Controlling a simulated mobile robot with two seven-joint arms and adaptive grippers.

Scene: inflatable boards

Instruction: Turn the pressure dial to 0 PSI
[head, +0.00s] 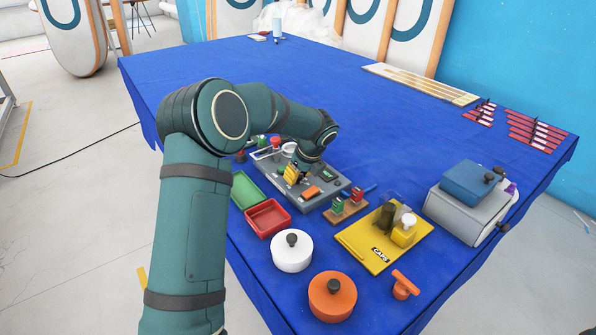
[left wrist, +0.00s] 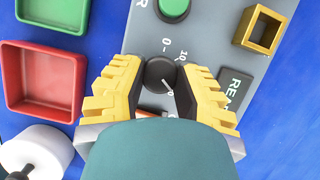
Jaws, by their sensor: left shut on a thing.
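The black round pressure dial (left wrist: 160,75) sits on a grey control panel (left wrist: 205,30) in the left wrist view. A white pointer line on the knob points toward its lower right. A "0" mark shows just above the knob and a "10" mark at its upper right; another mark by the pointer is partly hidden. My left gripper (left wrist: 158,86) is shut on the dial, with one yellow finger on each side. In the head view my left gripper (head: 292,173) is over the panel (head: 320,199), and the dial is hidden there. My right gripper is not in view.
A green button (left wrist: 174,8) and a yellow square frame (left wrist: 259,30) are on the panel. A green tray (head: 247,190) and red tray (head: 268,217) lie beside it. White (head: 292,255) and orange (head: 333,300) lidded pots stand nearer. The far blue table (head: 250,75) is mostly clear.

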